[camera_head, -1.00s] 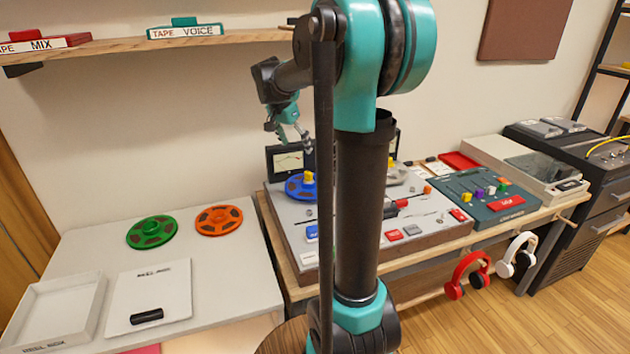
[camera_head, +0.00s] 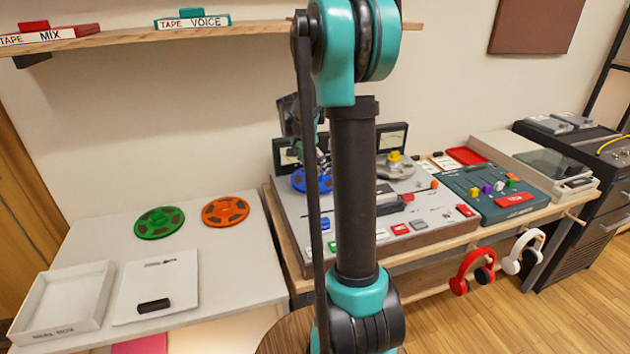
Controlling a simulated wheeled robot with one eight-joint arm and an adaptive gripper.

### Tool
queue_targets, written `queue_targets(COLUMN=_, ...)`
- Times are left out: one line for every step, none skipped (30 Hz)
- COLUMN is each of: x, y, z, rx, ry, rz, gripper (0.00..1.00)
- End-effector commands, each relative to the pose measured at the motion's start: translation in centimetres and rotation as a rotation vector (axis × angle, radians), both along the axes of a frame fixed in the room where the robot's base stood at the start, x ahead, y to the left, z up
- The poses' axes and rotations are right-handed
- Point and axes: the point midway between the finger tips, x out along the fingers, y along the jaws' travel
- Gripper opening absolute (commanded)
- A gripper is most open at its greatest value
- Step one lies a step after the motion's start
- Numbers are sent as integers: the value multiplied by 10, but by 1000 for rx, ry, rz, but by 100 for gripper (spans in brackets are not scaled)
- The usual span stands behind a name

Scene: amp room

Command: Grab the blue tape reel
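The blue tape reel (camera_head: 312,182) lies flat on the left spindle of the grey tape machine (camera_head: 292,213), near its back left corner. My gripper (camera_head: 323,163) is lowered at the reel, pointing down just above it or touching it; I cannot tell which. Whether the fingers are open or closed on the reel does not show.
Left of the machine a white table bears a green reel (camera_head: 159,222), an orange reel (camera_head: 225,211), a white tray (camera_head: 66,299) and a white box (camera_head: 158,286). A teal mixer (camera_head: 492,194) stands right. A shelf (camera_head: 110,39) hangs above left.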

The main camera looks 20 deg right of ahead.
Motion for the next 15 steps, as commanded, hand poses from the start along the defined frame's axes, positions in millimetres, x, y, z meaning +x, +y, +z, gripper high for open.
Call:
queue_targets(x=2, y=-2, z=-8, rx=0, ry=0, rz=-1, gripper=77)
queue_targets(x=3, y=-3, z=-13, rx=0, ry=0, rz=-1, gripper=77)
queue_targets(x=4, y=-4, z=-18, rx=0, ry=0, rz=-1, gripper=77)
queue_targets(x=5, y=-5, z=-22, rx=0, ry=-1, rz=-2, gripper=77)
queue_targets(x=6, y=-7, z=-25, rx=0, ry=-1, rz=-2, gripper=77)
queue_targets(x=6, y=-8, z=-29, rx=0, ry=0, rz=-1, gripper=77)
queue_targets(x=7, y=-9, z=-31, rx=0, ry=0, rz=-1, gripper=77)
queue_targets(x=7, y=-9, z=-33, rx=0, ry=0, rz=-1, gripper=77)
queue_targets(x=7, y=-10, z=-35, rx=0, ry=0, rz=0, gripper=77)
queue_targets(x=8, y=-10, z=-36, rx=0, ry=0, rz=0, gripper=77)
queue_targets(x=8, y=-10, z=-36, rx=0, ry=0, rz=0, gripper=77)
queue_targets(x=8, y=-10, z=-36, rx=0, ry=0, rz=0, gripper=77)
queue_targets(x=8, y=-10, z=-36, rx=0, ry=0, rz=0, gripper=77)
queue_targets(x=8, y=-10, z=-36, rx=0, ry=0, rz=0, gripper=77)
queue_targets(x=7, y=-10, z=-36, rx=0, ry=0, rz=0, gripper=77)
